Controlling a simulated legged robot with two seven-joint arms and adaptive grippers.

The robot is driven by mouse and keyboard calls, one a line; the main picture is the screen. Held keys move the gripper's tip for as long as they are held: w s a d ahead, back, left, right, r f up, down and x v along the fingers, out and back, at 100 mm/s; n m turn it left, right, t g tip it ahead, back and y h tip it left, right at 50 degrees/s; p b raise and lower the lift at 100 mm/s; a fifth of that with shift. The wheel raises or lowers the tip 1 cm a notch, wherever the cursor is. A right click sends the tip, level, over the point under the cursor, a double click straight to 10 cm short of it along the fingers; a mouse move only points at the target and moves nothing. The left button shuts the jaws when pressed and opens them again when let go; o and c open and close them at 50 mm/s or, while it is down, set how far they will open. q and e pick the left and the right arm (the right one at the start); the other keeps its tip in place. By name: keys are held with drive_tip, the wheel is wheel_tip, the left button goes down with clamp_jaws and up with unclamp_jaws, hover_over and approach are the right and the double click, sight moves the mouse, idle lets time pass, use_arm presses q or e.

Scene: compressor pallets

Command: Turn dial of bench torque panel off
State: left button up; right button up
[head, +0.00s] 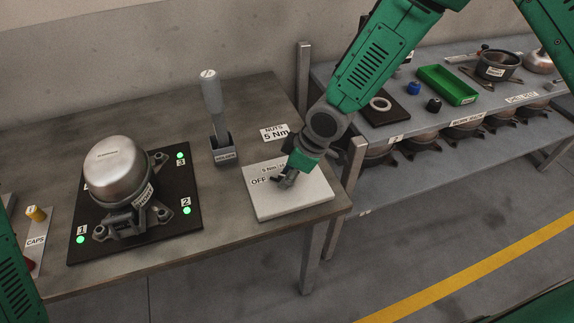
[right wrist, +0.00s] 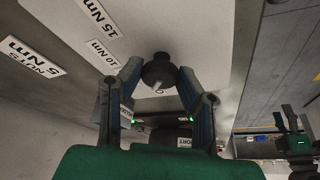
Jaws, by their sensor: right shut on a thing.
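The bench torque panel (head: 307,203) is a white plate on the near right part of the bench, with OFF and 5 Nm labels showing. The dial (right wrist: 159,69) is a dark round knob with a white mark toward the bottom of the picture, near a mostly hidden label. My right gripper (head: 284,180) is over the panel; its fingers (right wrist: 158,75) are shut on the dial from both sides. In the head view the gripper hides the dial.
A metal compressor (head: 120,172) stands on a black plate with green lights at left. A grey tool (head: 212,92) stands in a holder (head: 225,150) behind the panel. A NUTS 5 Nm card (head: 274,132) lies near. A shelf with a green tray (head: 446,85) is at right.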

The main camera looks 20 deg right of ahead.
drive_tip(key=shift+w+r+n+p, duration=0.15)
drive_tip(key=shift+n+p, duration=0.25)
drive_tip(key=shift+n, duration=0.15)
drive_tip(key=shift+w+r+n+p, duration=0.1)
drive_tip(key=shift+w+n+p, duration=0.05)
drive_tip(key=shift+n+p, duration=0.35)
drive_tip(key=shift+g, duration=0.3)
drive_tip(key=o, duration=1.1)
drive_tip(key=shift+o, duration=0.2)
drive_tip(key=shift+f+y, duration=0.1)
drive_tip(key=shift+y, duration=0.2)
drive_tip(key=shift+s, duration=0.1)
drive_tip(key=shift+d+r, duration=0.15)
drive_tip(key=shift+r, duration=0.1)
drive_tip(key=v, duration=1.1)
drive_tip(key=shift+r, duration=0.15)
